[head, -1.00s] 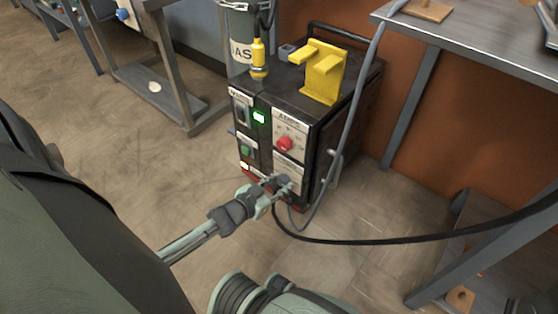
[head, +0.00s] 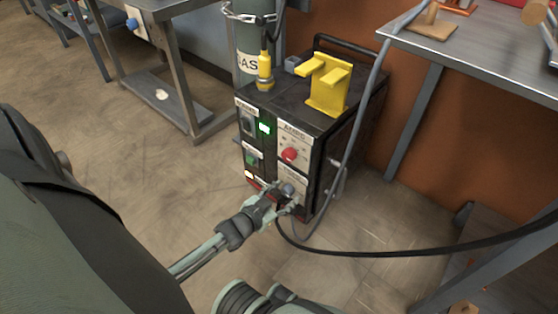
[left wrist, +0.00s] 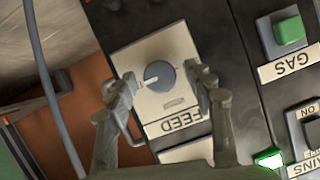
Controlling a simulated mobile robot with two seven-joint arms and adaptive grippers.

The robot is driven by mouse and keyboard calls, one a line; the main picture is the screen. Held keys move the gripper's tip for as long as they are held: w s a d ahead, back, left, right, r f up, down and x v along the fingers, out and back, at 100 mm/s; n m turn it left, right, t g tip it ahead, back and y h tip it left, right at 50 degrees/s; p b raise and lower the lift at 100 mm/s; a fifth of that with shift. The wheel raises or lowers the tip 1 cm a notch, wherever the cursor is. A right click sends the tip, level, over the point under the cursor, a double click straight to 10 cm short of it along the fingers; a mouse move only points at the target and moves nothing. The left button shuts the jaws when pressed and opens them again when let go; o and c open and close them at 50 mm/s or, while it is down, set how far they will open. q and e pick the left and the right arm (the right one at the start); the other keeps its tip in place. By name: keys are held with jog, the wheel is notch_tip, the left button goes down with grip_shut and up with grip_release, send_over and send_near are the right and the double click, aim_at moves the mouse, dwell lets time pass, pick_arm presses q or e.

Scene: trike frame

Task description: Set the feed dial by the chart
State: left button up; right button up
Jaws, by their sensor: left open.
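The feed dial (left wrist: 160,76) is a round blue-grey knob with a white pointer mark, on a pale plate lettered FEED (left wrist: 178,121), upside down in the left wrist view. The pointer aims to the left in that picture. My left gripper (left wrist: 161,84) is open, with one finger on each side of the dial; I cannot tell whether either touches it. In the head view the dial (head: 287,189) is low on the front of the black welding machine (head: 322,122), and my left gripper (head: 279,199) is at it. My right gripper is not in view. I cannot make out a chart.
A red amps knob (head: 289,154) sits above the dial. A green gas button (left wrist: 290,31) is on the neighbouring panel. A black cable (head: 420,249) and a grey hose (head: 352,125) run close by. A metal table (head: 480,50) stands at the right.

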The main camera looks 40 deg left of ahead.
pick_arm(q)
jog(key=v, duration=1.2)
